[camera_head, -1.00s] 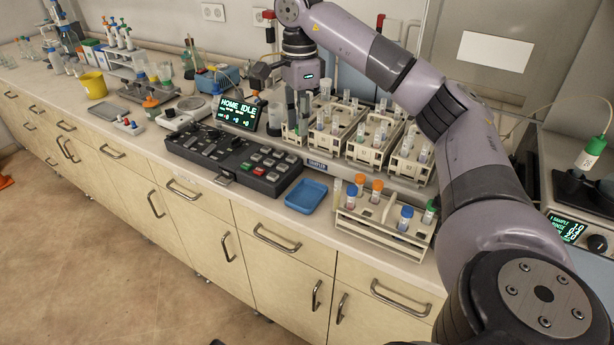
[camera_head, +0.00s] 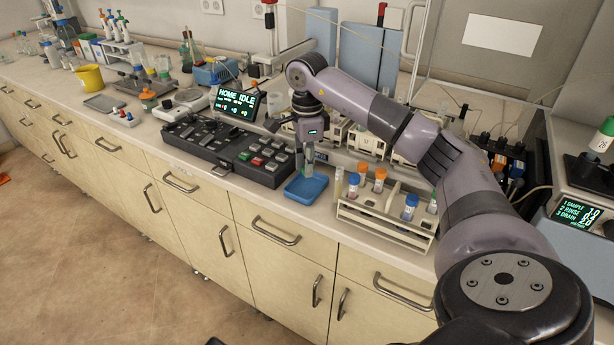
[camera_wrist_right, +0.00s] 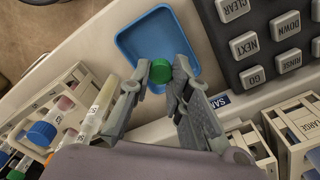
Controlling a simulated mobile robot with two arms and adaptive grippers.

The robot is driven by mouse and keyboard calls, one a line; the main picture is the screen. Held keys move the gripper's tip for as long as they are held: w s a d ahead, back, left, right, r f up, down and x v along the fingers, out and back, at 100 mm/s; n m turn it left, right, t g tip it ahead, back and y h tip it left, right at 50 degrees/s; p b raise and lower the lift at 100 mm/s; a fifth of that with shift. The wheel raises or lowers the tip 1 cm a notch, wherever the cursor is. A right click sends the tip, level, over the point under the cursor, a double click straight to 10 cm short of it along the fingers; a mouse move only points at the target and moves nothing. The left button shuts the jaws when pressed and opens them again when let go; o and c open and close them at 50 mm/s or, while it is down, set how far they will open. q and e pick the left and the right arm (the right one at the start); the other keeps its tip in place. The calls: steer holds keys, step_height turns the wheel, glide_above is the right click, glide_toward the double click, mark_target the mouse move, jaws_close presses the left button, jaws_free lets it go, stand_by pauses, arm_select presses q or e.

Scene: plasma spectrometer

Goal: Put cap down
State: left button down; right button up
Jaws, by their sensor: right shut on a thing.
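My right gripper (camera_head: 306,164) is over the blue tray (camera_head: 303,197) at the front edge of the bench. In the right wrist view, the fingers of the right gripper (camera_wrist_right: 160,82) are shut on a small green cap (camera_wrist_right: 161,71). The cap is over the near part of the blue tray (camera_wrist_right: 150,41), which looks empty. I cannot tell whether the cap touches the tray floor. In the head view the cap is too small to make out. My left gripper is not in view.
A tube rack (camera_head: 372,224) with orange- and blue-capped tubes stands just right of the tray. A black keypad panel (camera_head: 238,155) is to its left, with a "HOME IDLE" display (camera_head: 236,103) behind. Sampler racks (camera_head: 362,142) stand behind, partly hidden by my arm.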

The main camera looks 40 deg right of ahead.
mark_target(307, 189)
step_height(307, 189, down, 4)
steer(key=shift+f, duration=0.1)
steer(key=shift+f, duration=0.4)
steer(key=o, duration=0.4)
steer(key=shift+c, duration=0.2)
